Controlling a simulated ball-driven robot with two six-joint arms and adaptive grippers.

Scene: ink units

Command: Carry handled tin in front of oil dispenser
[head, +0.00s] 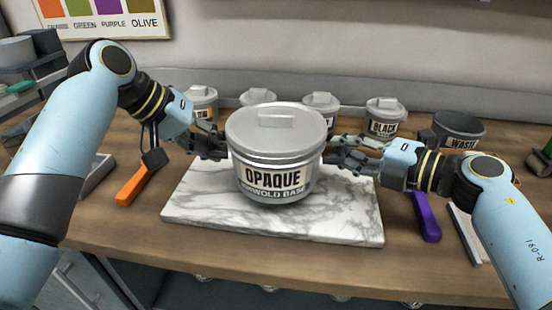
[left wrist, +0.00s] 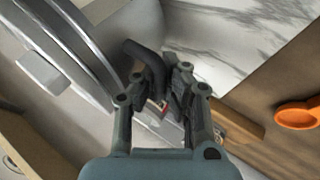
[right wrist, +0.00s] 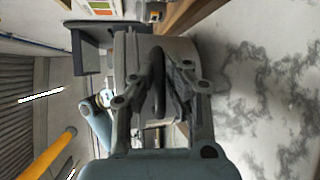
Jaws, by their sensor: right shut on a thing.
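The large grey handled tin (head: 275,160) has a lid and a label reading "OPAQUE". It is upright over the marble slab (head: 330,225) in the middle; I cannot tell whether it touches the slab. My right gripper (head: 335,152) is shut on the tin's handle at its right side; the dark handle (right wrist: 158,75) shows between the fingers in the right wrist view. My left gripper (head: 222,148) is at the tin's left side, its fingers around the left handle (left wrist: 150,62); whether they grip it is unclear. I see no oil dispenser.
Several small lidded tins stand behind, one labelled "BLACK" (head: 386,118). A dark "WASTE" bin (head: 458,130) is at the back right. An orange-handled tool (head: 133,186) lies left of the slab and a purple-handled one (head: 426,217) right of it.

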